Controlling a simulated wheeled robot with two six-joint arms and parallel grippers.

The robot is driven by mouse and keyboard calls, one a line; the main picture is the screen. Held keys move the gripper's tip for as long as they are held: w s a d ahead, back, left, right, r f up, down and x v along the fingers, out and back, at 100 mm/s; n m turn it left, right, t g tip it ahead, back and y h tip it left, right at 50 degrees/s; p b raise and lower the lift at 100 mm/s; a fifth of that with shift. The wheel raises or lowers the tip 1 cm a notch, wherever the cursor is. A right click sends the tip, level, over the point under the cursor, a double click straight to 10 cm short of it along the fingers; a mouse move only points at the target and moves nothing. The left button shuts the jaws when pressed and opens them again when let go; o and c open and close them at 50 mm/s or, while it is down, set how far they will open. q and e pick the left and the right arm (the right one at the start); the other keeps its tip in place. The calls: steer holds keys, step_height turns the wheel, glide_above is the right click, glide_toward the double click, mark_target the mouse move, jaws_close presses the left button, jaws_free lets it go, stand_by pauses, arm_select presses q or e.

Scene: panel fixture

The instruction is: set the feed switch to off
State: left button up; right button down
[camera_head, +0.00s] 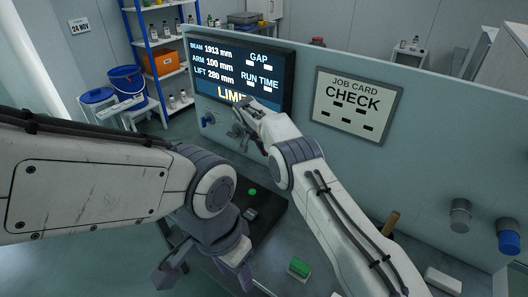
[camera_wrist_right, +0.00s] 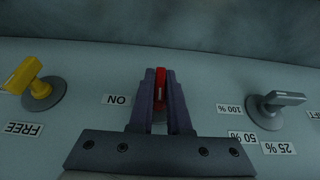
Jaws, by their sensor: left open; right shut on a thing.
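A red switch handle (camera_wrist_right: 161,86) stands between the fingers of my right gripper (camera_wrist_right: 160,76), which is shut on it. The handle points along the fingers, up and down in the wrist view. An upside-down ON label (camera_wrist_right: 117,100) is left of it. No OFF label or feed name is readable; the area under the gripper is hidden. In the head view my right gripper (camera_head: 243,116) is at the panel, just below the display, and its wrist hides the switch. My left gripper (camera_head: 205,268) is open and empty, low in front of the panel.
A yellow knob (camera_wrist_right: 40,88) by a FREE label and a grey knob (camera_wrist_right: 268,106) by percent labels flank the red handle. The display (camera_head: 240,75) and job card (camera_head: 352,103) are on the panel (camera_head: 410,170). A green block (camera_head: 299,267) is below.

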steer(key=shift+w+d+r, duration=0.15)
steer(key=shift+w+r, duration=0.1)
steer(key=shift+r, duration=0.05)
steer(key=c, duration=0.9)
jaws_free()
steer(key=shift+f, duration=0.1)
steer(key=shift+s, duration=0.1)
steer(key=b+v, duration=0.2)
steer(key=v, duration=0.8)
steer(key=shift+s, duration=0.15)
